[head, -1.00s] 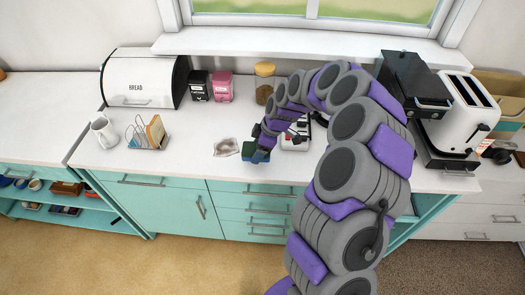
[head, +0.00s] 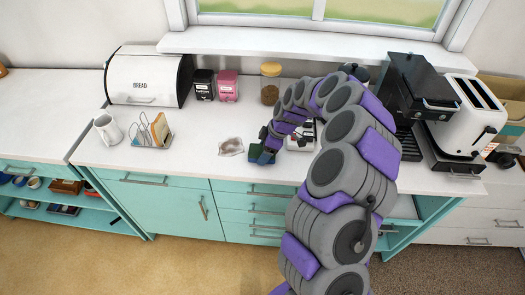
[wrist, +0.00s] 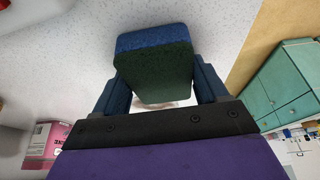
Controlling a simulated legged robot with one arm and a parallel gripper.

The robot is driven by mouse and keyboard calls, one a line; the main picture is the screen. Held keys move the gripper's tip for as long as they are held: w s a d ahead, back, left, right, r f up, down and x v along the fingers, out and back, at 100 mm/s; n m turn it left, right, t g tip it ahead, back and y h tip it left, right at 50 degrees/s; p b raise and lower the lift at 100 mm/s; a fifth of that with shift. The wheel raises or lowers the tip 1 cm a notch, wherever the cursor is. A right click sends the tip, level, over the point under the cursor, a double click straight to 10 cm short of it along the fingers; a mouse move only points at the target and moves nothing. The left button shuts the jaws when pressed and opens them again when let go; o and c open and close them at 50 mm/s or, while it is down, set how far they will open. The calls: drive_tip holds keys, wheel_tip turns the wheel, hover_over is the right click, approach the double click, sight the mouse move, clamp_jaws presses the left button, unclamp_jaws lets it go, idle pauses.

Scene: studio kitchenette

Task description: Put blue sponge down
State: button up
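The blue sponge (head: 262,154) has a dark green face and is at the front of the white counter (head: 190,160). In the wrist view the sponge (wrist: 153,65) fills the space between my two fingers, which touch its sides. My gripper (head: 265,146) is shut on it, and it also shows in the wrist view (wrist: 163,88). The sponge is at or just above the counter; I cannot tell whether it touches. My arm hides part of the counter to the right.
A crumpled pale wrapper or dish (head: 231,147) lies just left of the sponge. A toast rack (head: 152,133) and a white mug (head: 107,130) stand farther left. A coffee machine (head: 425,90) and toaster (head: 466,115) stand right. The counter between rack and wrapper is clear.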

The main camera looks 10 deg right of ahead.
drive_tip(key=o, duration=0.4)
drive_tip(key=d, duration=0.3)
drive_tip(key=shift+a, duration=1.15)
drive_tip(key=shift+r, duration=0.2)
drive_tip(key=v, duration=0.2)
drive_tip(key=d+p+v, duration=0.1)
drive_tip(key=v, duration=0.4)
drive_tip(key=shift+d+f+p, duration=0.1)
drive_tip(key=shift+d+p, duration=0.25)
drive_tip(key=s+a+r+m, duration=0.1)
drive_tip(key=s+a+r, duration=0.2)
drive_tip(key=s+r, duration=0.25)
drive_tip(key=s+a+r+m+g+h, duration=0.1)
drive_tip(key=s+a+r+m, duration=0.15)
drive_tip(key=s+r, duration=0.3)
drive_tip(key=s+a+r, duration=0.3)
drive_tip(key=s+r, duration=0.2)
drive_tip(key=s, duration=0.1)
drive_tip(key=s+d+m+h, duration=0.1)
drive_tip(key=s+m, duration=0.2)
drive_tip(key=s, duration=0.5)
drive_tip(key=s+d+f+m+g+h, duration=0.1)
drive_tip(key=s+m, duration=0.3)
drive_tip(key=s, duration=0.4)
drive_tip(key=s+d+f+m+g+h, duration=0.1)
drive_tip(key=s+m, duration=0.3)
drive_tip(key=s, duration=0.4)
drive_tip(key=shift+s+d+p, duration=0.1)
drive_tip(key=shift+d+p, duration=0.3)
drive_tip(key=shift+d, duration=0.25)
